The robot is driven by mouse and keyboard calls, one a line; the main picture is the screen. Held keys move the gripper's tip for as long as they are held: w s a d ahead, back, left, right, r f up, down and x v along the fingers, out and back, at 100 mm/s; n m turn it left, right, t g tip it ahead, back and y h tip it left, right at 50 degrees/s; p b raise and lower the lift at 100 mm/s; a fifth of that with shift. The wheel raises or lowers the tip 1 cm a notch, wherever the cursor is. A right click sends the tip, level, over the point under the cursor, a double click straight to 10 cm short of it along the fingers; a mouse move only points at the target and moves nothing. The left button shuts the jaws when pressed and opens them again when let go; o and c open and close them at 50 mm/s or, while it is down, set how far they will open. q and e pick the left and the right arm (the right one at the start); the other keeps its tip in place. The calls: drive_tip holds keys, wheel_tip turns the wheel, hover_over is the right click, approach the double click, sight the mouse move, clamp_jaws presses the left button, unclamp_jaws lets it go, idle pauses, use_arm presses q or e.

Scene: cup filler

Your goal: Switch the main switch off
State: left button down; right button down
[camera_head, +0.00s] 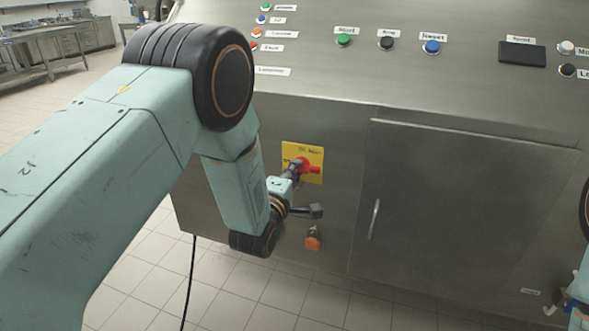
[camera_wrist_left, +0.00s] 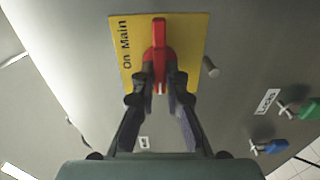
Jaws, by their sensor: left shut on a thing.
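The main switch has a red handle (camera_head: 311,168) on a yellow plate (camera_head: 318,151) on the front of the steel cabinet. In the left wrist view the red handle (camera_wrist_left: 159,42) stands in the middle of the yellow plate (camera_wrist_left: 190,75), which reads "On" and "Main". My left gripper (camera_head: 298,170) is at the switch. In the left wrist view its two dark fingers (camera_wrist_left: 160,80) are shut on the red handle, one on each side, and hide part of it. My right gripper (camera_head: 560,302) shows only in part at the lower right edge, away from the switch.
A control panel with a green button (camera_head: 344,40) and a blue button (camera_head: 432,47) lies above. A cabinet door with a handle (camera_head: 374,219) is right of the switch. An orange-tipped fitting (camera_head: 313,240) sits below it. Blue and green valve handles (camera_wrist_left: 270,147) show in the wrist view.

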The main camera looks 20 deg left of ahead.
idle(0.5)
use_arm(q)
drive_tip(key=c, duration=1.4)
unclamp_jaws()
drive_tip(key=shift+s, duration=0.1)
drive_tip(key=s, duration=1.2)
drive_tip(key=shift+a, duration=0.2)
drive_tip(key=shift+w, duration=0.1)
